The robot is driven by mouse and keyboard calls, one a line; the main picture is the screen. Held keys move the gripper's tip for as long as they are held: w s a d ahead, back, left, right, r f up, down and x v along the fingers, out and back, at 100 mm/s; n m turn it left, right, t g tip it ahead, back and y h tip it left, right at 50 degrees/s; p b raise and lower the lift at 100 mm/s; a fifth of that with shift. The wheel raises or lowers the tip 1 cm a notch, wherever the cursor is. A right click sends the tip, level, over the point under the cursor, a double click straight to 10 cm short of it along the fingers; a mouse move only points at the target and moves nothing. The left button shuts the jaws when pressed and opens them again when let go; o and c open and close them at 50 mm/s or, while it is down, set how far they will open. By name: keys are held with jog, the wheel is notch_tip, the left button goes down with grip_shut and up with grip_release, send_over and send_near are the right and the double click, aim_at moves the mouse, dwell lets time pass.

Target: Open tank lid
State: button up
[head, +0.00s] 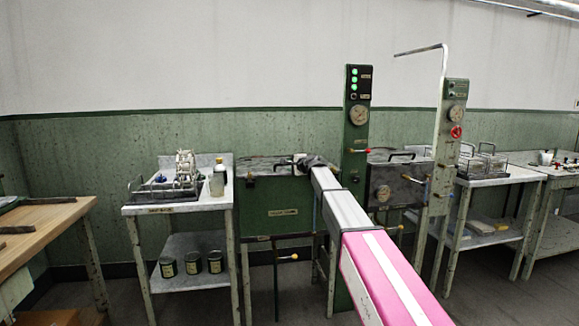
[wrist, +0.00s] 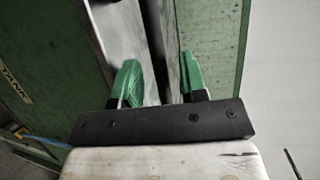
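A green tank (head: 270,208) stands left of centre in the head view, with a label on its front. Its dark metal lid (head: 262,168) lies flat on top, with a raised handle (head: 284,165). My gripper (head: 304,161) is at the right end of this lid; the head view is too small to show whether it touches. In the wrist view, my gripper (wrist: 160,78) has its green fingertips apart, with nothing seen held between them. The green tank side (wrist: 50,70) is on the left there, beside a grey metal surface (wrist: 124,35). The handle is not clearly visible there.
A green post (head: 357,120) with lit lamps and a gauge stands just right of my gripper. A second tank (head: 384,188) is beyond it. A side table (head: 205,200) with a rack and bottle stands left. A wooden bench (head: 45,235) is far left.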

jog(key=shift+x, duration=0.8)
grip_shut()
